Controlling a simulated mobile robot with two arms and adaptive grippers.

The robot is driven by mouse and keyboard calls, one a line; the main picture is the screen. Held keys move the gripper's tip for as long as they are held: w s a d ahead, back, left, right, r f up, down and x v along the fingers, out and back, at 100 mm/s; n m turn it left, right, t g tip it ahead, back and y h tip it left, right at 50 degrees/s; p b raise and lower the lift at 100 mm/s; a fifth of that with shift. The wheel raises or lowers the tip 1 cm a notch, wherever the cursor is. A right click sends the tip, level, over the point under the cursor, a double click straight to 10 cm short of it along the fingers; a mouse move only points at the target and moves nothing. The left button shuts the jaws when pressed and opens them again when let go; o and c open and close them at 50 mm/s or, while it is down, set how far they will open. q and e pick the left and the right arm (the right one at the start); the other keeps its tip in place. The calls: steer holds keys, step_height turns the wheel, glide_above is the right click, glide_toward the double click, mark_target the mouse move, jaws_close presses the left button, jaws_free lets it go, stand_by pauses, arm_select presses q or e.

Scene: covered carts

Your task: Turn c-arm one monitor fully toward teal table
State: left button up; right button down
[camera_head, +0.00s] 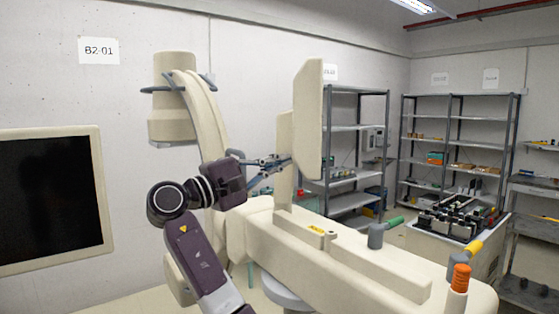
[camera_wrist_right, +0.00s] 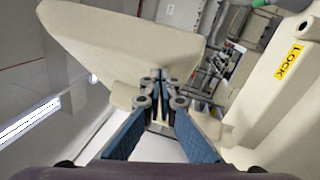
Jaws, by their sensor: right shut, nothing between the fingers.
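The c-arm's cream monitor (camera_head: 308,120) stands upright on the cream base unit, seen nearly edge-on with its screen face hidden. Its broad cream housing also shows in the right wrist view (camera_wrist_right: 115,38). My right gripper (camera_head: 284,161) is at the left side of the monitor and its upright support (camera_head: 284,145). In the right wrist view the fingertips (camera_wrist_right: 160,76) are together with nothing between them, close to the housing's lower edge; I cannot tell whether they touch it. My left gripper is not in view. No teal table can be made out.
A cream c-arm column (camera_head: 172,100) stands behind my right arm. A second monitor with a dark screen (camera_head: 45,195) is at the far left. Metal shelves (camera_head: 345,128) and a loaded cart (camera_head: 455,250) stand right.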

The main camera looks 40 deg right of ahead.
steer(key=shift+s+d+r+n+t+b, duration=0.15)
steer(key=shift+s+d+n+t+b, duration=0.45)
steer(key=shift+t+b, duration=0.45)
steer(key=shift+d, duration=0.1)
